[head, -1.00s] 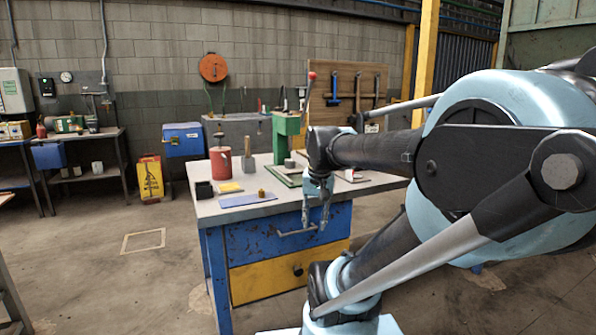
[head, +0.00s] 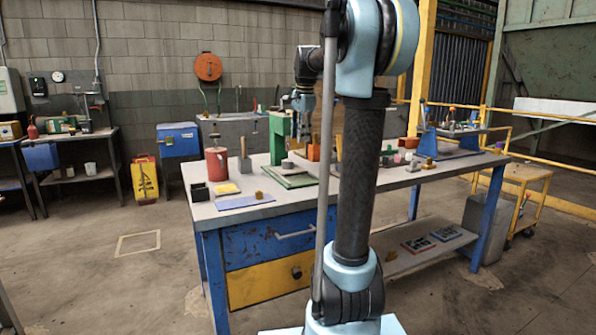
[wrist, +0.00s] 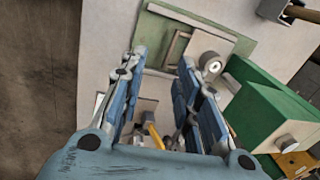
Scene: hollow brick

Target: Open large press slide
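The green press (head: 281,132) stands on the workbench, with a grey cylinder (head: 287,163) by its flat green base (head: 296,181). I cannot make out which part is its slide. My gripper (head: 303,108) is raised beside the press's upper part, partly hidden by my arm. In the wrist view my gripper (wrist: 163,62) is open, its two fingers apart with nothing held between them. Beyond the fingertips lie the green base (wrist: 235,43) and the grey cylinder (wrist: 211,64). The green press body (wrist: 268,108) is right of the fingers. Its lever is not clear now.
The workbench (head: 228,208) has a blue drawer (head: 262,253) and a yellow drawer (head: 258,284), both closed. A red can (head: 216,164), a black box (head: 199,191) and a blue sheet (head: 245,202) lie left of the press. A blue fixture (head: 450,140) stands at the right end.

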